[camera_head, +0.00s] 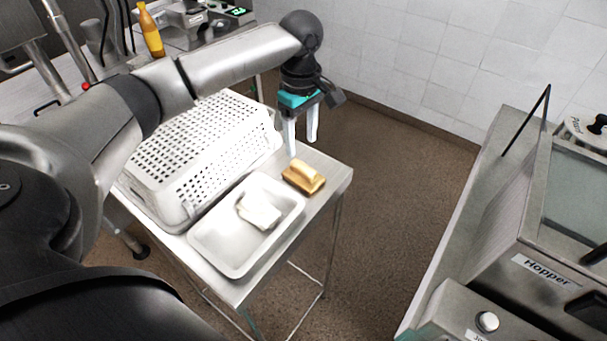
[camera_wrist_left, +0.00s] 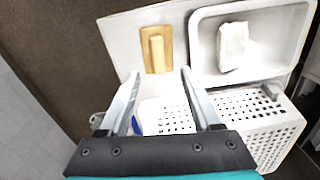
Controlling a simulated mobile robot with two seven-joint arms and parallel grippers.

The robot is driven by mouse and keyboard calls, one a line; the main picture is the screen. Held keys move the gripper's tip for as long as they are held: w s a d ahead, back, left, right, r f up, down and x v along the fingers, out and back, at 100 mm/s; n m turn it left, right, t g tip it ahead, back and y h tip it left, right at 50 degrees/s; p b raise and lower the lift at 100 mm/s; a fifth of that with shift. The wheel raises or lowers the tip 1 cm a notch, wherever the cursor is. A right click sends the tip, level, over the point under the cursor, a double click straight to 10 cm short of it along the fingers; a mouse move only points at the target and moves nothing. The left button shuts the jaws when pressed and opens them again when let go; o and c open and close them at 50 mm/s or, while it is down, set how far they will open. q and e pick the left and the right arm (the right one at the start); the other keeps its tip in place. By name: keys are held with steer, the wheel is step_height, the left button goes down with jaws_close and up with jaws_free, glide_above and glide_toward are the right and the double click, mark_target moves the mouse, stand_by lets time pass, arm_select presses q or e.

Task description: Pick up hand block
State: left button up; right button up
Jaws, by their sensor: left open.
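The hand block (camera_head: 303,177) is a small tan block with a raised grip along its top. It sits on the steel table beside the white tray, near the table's right edge. In the left wrist view the hand block (camera_wrist_left: 156,49) lies beyond the fingertips, between them and the table's far edge. My left gripper (camera_head: 302,148) is open and empty, pointing down above the table's far side, behind the block and apart from it. Its two fingers also show in the left wrist view (camera_wrist_left: 160,75). My right gripper is not in view.
A white tray (camera_head: 210,240) holding a crumpled white cloth (camera_head: 259,211) is left of the block. A perforated white basket (camera_head: 165,165) stands behind the tray. A machine labelled Hopper (camera_head: 541,272) stands at the right. Open floor lies between the table and that machine.

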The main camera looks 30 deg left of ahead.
mark_target(303, 166)
arm_select(q)
step_height(303, 166, down, 8)
steer(key=shift+w+d+r, duration=0.15)
steer(key=shift+r, duration=0.1)
jaws_close()
stand_by(0.6)
